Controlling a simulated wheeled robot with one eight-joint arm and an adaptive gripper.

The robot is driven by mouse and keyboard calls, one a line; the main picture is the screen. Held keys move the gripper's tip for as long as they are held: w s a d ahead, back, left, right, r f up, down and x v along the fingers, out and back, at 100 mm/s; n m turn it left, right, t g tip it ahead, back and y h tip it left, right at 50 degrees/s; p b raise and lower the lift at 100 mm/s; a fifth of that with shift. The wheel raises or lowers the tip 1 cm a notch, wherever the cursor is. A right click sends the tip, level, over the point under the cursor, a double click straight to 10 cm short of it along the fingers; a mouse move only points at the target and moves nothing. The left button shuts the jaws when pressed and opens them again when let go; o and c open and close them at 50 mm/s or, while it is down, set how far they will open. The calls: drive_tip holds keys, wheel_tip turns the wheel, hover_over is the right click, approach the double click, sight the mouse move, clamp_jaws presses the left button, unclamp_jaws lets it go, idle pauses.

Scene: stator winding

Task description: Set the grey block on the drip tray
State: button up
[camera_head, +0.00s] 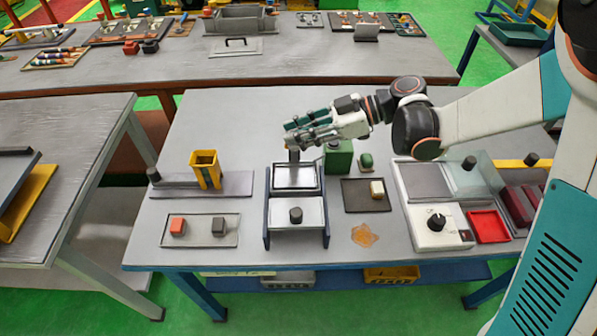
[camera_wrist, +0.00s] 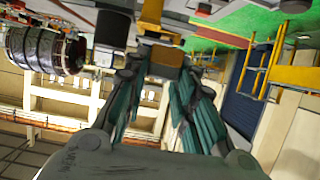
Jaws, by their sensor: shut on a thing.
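A small dark grey block (camera_head: 218,227) lies on the right part of a flat grey tray (camera_head: 199,242) at the front left, beside an orange-red block (camera_head: 178,226). My gripper (camera_head: 294,146) is over the rear plate (camera_head: 294,177) of the blue-sided stand. It is shut on a short grey upright piece (camera_head: 294,156), which looks like a handle; whether this is joined to the plate I cannot tell. In the wrist view the teal fingers (camera_wrist: 160,75) show, but what lies between them is unclear. Which tray is the drip tray I cannot tell.
A dark tray (camera_head: 352,207) with a cream block (camera_head: 377,189) is right of the stand. A green box (camera_head: 339,157) stands close to my gripper. A yellow holder (camera_head: 205,170) stands at left; a white device (camera_head: 432,233) and red tray (camera_head: 488,226) are at right.

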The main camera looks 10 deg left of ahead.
sight(299, 177)
wheel_tip(299, 177, down, 12)
drive_tip(key=b, duration=0.3)
drive_tip(key=shift+r, duration=0.15)
drive_tip(key=shift+b, duration=0.4)
drive_tip(key=o, duration=1.1)
drive_tip(key=shift+c, duration=0.2)
